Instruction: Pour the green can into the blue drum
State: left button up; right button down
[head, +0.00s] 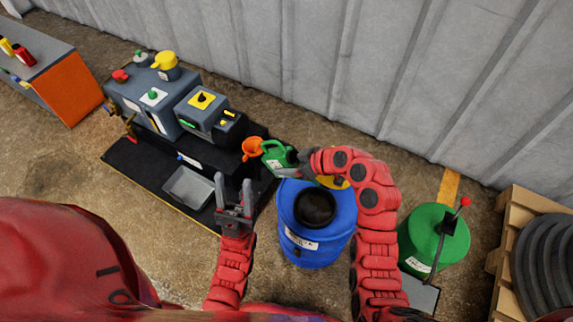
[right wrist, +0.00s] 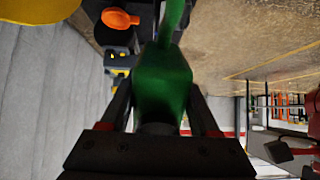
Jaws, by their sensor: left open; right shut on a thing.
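The green can (head: 273,153) is held in my right gripper (head: 292,160), level with and just beyond the far left rim of the blue drum. An orange funnel-shaped piece (head: 252,147) sits at the can's left end. In the right wrist view the green can (right wrist: 163,85) fills the space between the fingers, with the orange piece (right wrist: 120,19) past it. The blue drum (head: 318,245) stands upright on the floor, with a dark round opening or cap (head: 316,207) on top. My left gripper (head: 234,197) is open and empty, left of the drum.
A grey machine (head: 150,105) on a black mat, with a grey tray (head: 188,187), stands left of the drum. A green drum (head: 433,238) with a red-knobbed lever is at right, near a pallet (head: 510,210). An orange-sided bench (head: 72,90) is far left. A corrugated wall is behind.

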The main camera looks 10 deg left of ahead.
aim_at(293, 159)
jog(key=shift+s+d+r+t+y+b, duration=0.1)
jog(key=shift+d+r+t+y+b, duration=0.15)
jog(key=shift+r+y+b, duration=0.65)
jog(key=shift+s+d+r+t+y+b, duration=0.15)
jog(key=shift+d+r+y+b, duration=0.15)
jog(key=shift+b, duration=1.1)
jog(key=shift+s+d+r+t+y+b, duration=0.15)
jog(key=shift+d+r+t+y+b, duration=0.5)
jog(key=shift+b, duration=1.5)
dwell(3.6)
